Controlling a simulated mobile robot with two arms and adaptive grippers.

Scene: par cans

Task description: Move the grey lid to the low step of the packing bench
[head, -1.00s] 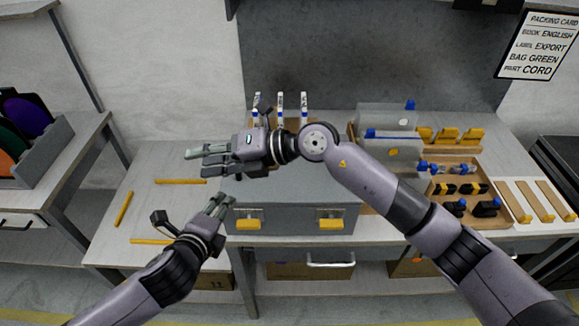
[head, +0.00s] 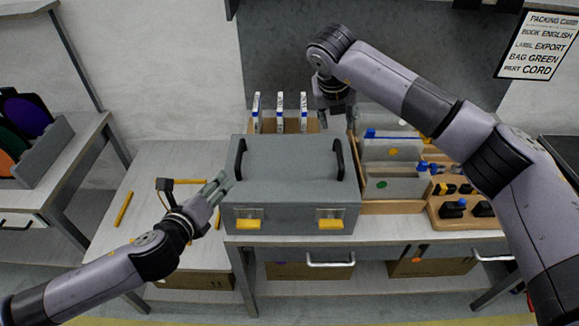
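The grey lid (head: 288,160) sits on top of a grey case (head: 290,208) on the packing bench. It has a black handle at its left (head: 240,160) and one at its right (head: 337,158). Two yellow latches (head: 248,223) are on the case front. The low step (head: 190,245) is the lower surface left of the case, with yellow strips marking it. My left gripper (head: 195,188) is open and empty, its fingers close to the case's left side.
Behind the case stands a holder (head: 262,125) with several white upright pieces. To the right are a wooden tray (head: 400,207) with grey dividers and a wooden block (head: 470,220) with black items. The low step is clear inside its yellow strips (head: 124,209).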

